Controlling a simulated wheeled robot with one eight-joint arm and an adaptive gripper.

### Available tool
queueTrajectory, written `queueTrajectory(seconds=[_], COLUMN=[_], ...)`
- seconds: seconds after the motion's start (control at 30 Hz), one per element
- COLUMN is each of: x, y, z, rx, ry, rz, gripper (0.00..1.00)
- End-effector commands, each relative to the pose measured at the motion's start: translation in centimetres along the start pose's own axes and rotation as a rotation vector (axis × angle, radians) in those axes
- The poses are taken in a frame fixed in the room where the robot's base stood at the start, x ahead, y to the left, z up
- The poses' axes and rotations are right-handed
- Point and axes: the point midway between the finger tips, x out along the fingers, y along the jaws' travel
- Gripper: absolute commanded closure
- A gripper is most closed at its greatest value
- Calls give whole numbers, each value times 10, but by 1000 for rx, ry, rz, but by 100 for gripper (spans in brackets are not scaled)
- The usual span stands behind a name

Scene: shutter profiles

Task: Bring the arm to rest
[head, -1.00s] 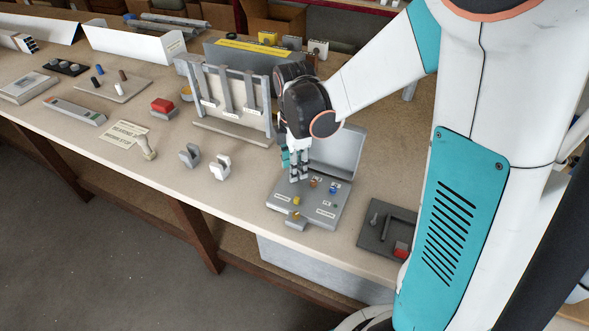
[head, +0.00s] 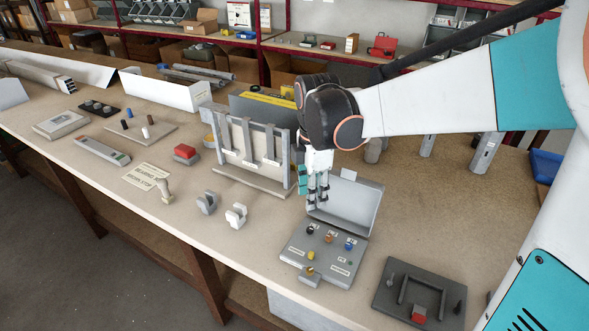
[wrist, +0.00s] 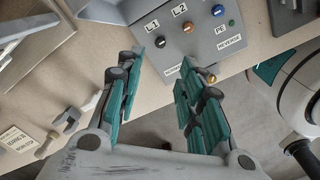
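My gripper (head: 318,190) hangs pointing down from my arm, over the grey terminal box (head: 298,257) and close to its raised lid (head: 352,207). In the wrist view my gripper (wrist: 157,95) has its two teal-padded fingers spread wide apart, with nothing between them. The grey box (wrist: 176,58) lies beyond the fingertips there, with labelled coloured terminals on its face. I see no contact between the fingers and the box.
A rack with hanging strips (head: 247,150) stands left of my gripper. Two small clips (head: 236,216) sit near the front edge.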

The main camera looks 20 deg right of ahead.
Motion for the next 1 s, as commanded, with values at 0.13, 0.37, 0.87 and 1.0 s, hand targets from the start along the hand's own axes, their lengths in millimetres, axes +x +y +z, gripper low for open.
queueTrajectory(seconds=[0.13, 0.37, 0.87, 1.0], x=[0, -15, -50, -52], y=[0, -20, -92, -112], z=[0, -1, -4, -4], rx=[3, 163, 916, 1122], ry=[0, 3, 157, 241], rz=[1, 64, 341, 403], gripper=[65, 65, 65, 65])
